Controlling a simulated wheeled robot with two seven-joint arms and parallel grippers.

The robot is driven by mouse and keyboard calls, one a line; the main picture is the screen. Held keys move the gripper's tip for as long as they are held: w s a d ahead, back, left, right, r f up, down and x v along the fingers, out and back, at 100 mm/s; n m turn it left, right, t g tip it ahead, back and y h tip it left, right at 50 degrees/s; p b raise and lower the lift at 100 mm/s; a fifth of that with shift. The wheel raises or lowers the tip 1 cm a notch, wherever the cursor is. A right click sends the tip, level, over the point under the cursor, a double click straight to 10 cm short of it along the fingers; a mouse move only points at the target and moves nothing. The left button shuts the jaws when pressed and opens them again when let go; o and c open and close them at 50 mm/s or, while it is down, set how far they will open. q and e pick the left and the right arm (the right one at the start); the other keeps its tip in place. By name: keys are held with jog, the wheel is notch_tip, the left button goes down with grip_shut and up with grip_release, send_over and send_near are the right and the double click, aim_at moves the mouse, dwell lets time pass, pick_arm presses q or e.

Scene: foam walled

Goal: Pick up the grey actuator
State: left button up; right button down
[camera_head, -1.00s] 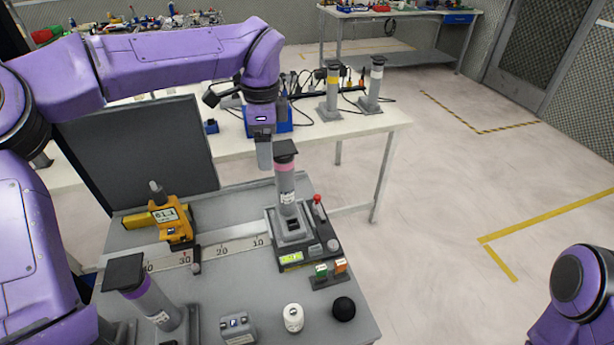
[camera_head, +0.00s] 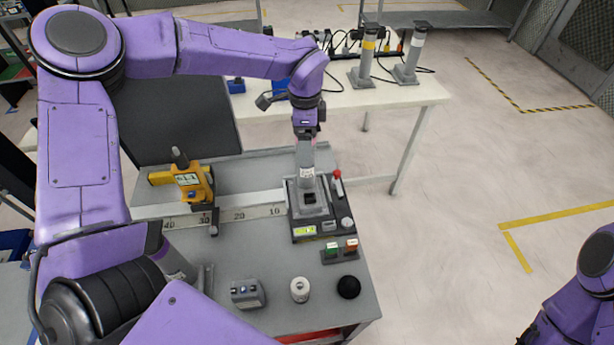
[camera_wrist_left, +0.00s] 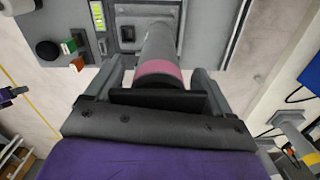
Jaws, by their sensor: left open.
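The grey actuator (camera_head: 307,180) stands upright in the dark test device (camera_head: 302,230) at the bench's right side. In the left wrist view the actuator (camera_wrist_left: 160,42) shows a pink band and a flat black cap. My left gripper (camera_head: 304,140) is above it and hides its upper part in the head view. In the left wrist view, the open fingers of the left gripper (camera_wrist_left: 155,82) lie on either side of the cap and upper body. I cannot tell whether they touch it. Part of my right arm shows at the lower right; its gripper is out of view.
A yellow gauge (camera_head: 187,183) and ruler strip (camera_head: 245,214) lie left of the device. A button box (camera_head: 338,250), black ball (camera_head: 348,287), white cylinder (camera_head: 299,289) and small grey box (camera_head: 246,293) are in front. Two other actuators stand on the white table (camera_head: 395,92) behind.

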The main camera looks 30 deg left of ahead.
pick_arm(q)
jog(key=shift+s, duration=0.1)
grip_shut()
dwell(0.3)
